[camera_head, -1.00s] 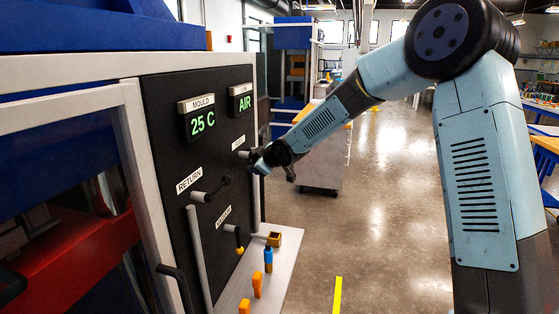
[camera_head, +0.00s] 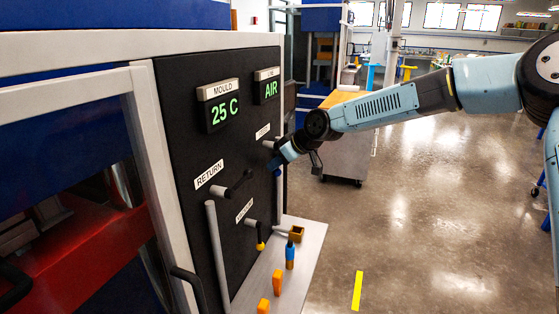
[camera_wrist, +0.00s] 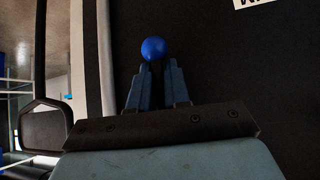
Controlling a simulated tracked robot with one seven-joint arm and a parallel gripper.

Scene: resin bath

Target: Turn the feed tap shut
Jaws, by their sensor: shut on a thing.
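A tap with a blue ball knob sits high on the right of the black panel, and its pale stem (camera_head: 268,144) shows in the head view. In the wrist view the blue knob (camera_wrist: 153,48) stands at the tips of my gripper's two fingers, which are closed in around its handle. My gripper (camera_head: 275,164) is at this tap in the head view and hides most of its handle. The small label (camera_head: 262,131) above it is too small to read, so I cannot confirm it is the feed tap.
The RETURN tap (camera_head: 236,186) with a black handle and a lower tap with a yellow knob (camera_head: 260,246) are on the same panel. A shelf (camera_head: 300,262) below carries orange and blue pieces. Open floor (camera_head: 420,230) lies right.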

